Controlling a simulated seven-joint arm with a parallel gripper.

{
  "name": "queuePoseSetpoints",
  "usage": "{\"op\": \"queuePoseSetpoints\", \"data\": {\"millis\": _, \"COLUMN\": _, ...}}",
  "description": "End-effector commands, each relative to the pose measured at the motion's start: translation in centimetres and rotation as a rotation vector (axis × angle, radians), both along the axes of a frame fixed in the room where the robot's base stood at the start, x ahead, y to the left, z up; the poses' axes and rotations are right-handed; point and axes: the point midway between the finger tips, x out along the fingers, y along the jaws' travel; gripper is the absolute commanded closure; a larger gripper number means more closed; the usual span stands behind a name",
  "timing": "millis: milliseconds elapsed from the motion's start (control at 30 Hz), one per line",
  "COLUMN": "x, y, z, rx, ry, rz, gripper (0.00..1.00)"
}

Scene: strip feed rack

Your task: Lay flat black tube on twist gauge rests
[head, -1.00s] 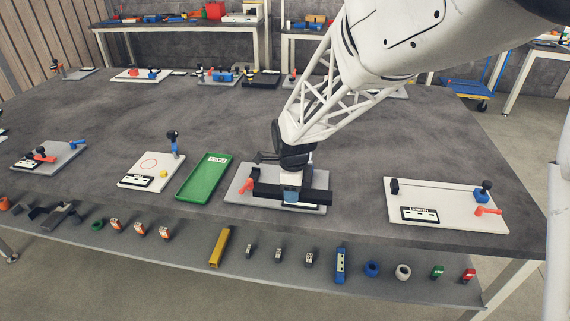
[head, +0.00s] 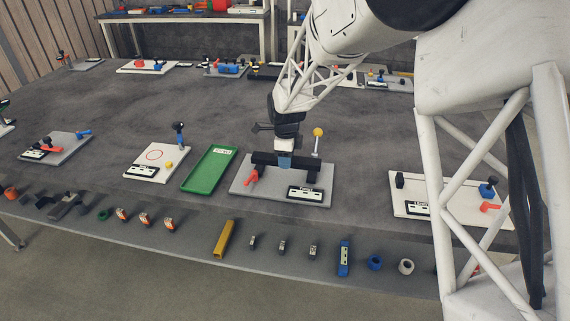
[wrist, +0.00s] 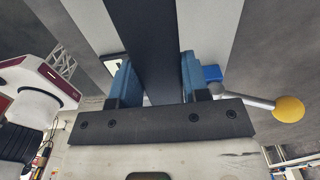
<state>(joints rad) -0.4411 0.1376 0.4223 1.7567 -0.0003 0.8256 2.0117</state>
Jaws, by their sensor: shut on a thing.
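The black tube (head: 266,158) lies level, long side left to right, over the grey twist gauge plate (head: 242,189) in the head view. My gripper (head: 285,161) is shut on its middle. In the wrist view the tube (wrist: 155,50) runs between the two blue finger pads of my gripper (wrist: 158,82). A dark support shows under the tube's right end in the head view; I cannot tell whether they touch. The gauge's red lever (head: 251,176) stands at the left. A rod with a yellow ball (head: 318,132) rises behind the right end, also visible in the wrist view (wrist: 289,109).
A green tray (head: 209,170) lies left of the gauge. A white length-gauge plate (head: 408,193) is at the right, partly behind my arm. Several small parts and a yellow bar (head: 223,239) lie along the front shelf.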

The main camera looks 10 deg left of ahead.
Motion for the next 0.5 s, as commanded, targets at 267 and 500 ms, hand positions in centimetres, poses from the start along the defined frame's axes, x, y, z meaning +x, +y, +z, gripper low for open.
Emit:
{"op": "queuePoseSetpoints", "data": {"millis": 267, "x": 1.42, "y": 0.65, "z": -0.08, "rx": 0.001, "ry": -0.001, "rz": 0.000, "gripper": 0.95}}
{"op": "queuePoseSetpoints", "data": {"millis": 500, "x": 1.42, "y": 0.65, "z": -0.08, "rx": 0.001, "ry": -0.001, "rz": 0.000, "gripper": 0.95}}
